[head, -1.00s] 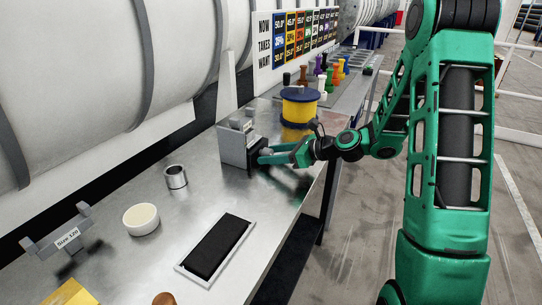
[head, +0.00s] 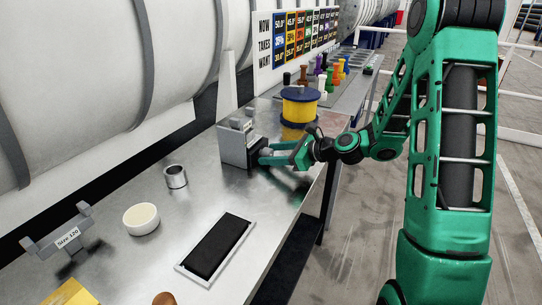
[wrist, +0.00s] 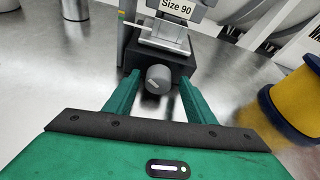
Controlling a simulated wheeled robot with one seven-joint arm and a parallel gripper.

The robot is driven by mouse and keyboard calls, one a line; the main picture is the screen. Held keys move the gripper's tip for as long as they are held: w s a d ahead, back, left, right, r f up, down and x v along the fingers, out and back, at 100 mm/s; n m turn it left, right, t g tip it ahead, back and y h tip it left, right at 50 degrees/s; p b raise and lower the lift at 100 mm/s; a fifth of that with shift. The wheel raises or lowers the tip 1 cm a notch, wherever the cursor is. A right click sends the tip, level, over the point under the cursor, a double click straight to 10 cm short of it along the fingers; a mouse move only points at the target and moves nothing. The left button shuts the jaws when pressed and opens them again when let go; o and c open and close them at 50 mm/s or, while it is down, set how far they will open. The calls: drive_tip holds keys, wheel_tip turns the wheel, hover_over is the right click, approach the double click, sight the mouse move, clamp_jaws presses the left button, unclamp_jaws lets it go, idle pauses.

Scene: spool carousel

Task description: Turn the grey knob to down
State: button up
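The grey knob (wrist: 158,77) is a short round cylinder on the front of a dark block. It carries a small pale mark low on its face, left of centre. My gripper (wrist: 158,88) is open, with one green finger on each side of the knob and a gap visible to both. In the head view my gripper (head: 264,155) reaches from the right to the grey box (head: 232,148) on the bench. The knob is hidden there by the fingers. A "Size 90" sign (wrist: 176,6) stands above the block.
A yellow spool with dark flanges (head: 299,107) stands close behind my gripper. A metal cup (head: 176,177), a white bowl (head: 141,219) and a black pad in a pale tray (head: 216,246) sit nearer on the bench (head: 190,215). Bench between them is clear.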

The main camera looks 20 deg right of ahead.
drive_tip(key=shift+a, duration=0.1)
drive_tip(key=v, duration=1)
drive_tip(key=shift+s+d+r, duration=0.15)
drive_tip(key=shift+s+d, duration=0.05)
drive_tip(key=shift+d, duration=0.1)
